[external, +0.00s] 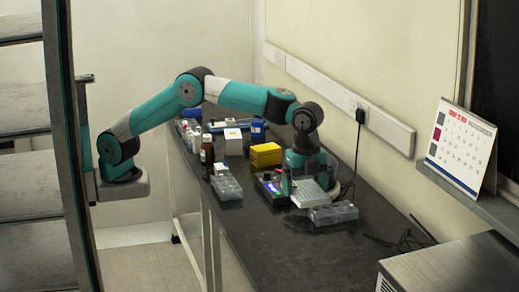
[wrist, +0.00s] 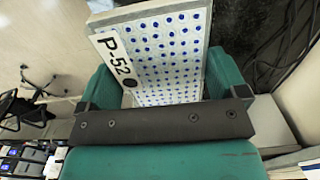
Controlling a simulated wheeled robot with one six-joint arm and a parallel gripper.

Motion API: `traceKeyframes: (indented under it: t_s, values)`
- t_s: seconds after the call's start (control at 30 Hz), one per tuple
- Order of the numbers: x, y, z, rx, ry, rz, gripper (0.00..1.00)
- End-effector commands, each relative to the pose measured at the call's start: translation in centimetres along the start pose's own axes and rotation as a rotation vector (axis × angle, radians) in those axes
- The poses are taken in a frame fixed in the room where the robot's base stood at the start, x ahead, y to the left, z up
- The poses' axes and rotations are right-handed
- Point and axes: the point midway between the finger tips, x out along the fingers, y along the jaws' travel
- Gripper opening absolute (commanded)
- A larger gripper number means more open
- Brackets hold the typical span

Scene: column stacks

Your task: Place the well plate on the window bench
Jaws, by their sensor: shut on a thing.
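The well plate (wrist: 165,55) is a pale plate with rows of blue wells and a "P-52" label. In the wrist view it sits between the two green fingers of my gripper (wrist: 162,88), which is shut on it. In the external view the plate (external: 315,194) shows as a pale tilted slab at my gripper (external: 306,182), over the dark bench (external: 275,245). I cannot tell whether the plate touches the bench. The gripper hides part of the plate.
A clear plastic rack (external: 334,214) lies close to the plate's right. A device with a lit blue display (external: 271,188) stands to its left. Yellow boxes (external: 265,154), a brown bottle (external: 207,150) and another clear rack (external: 226,186) stand behind. The bench front is clear; black cables (external: 405,242) lie right.

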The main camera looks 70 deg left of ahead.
Motion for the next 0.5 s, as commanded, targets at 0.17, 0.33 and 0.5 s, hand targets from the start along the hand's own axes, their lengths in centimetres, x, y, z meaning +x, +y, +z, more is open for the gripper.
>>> traceKeyframes:
  t_s: [0.17, 0.33, 0.5]
  values:
    - [0.5, 0.6, -1.9, 0.0, 0.0, 0.0, 0.66]
    - [3.9, 0.7, -2.0, 0.0, -0.004, 0.004, 0.66]
    - [8.7, 0.7, -2.0, 0.0, -0.003, 0.003, 0.66]
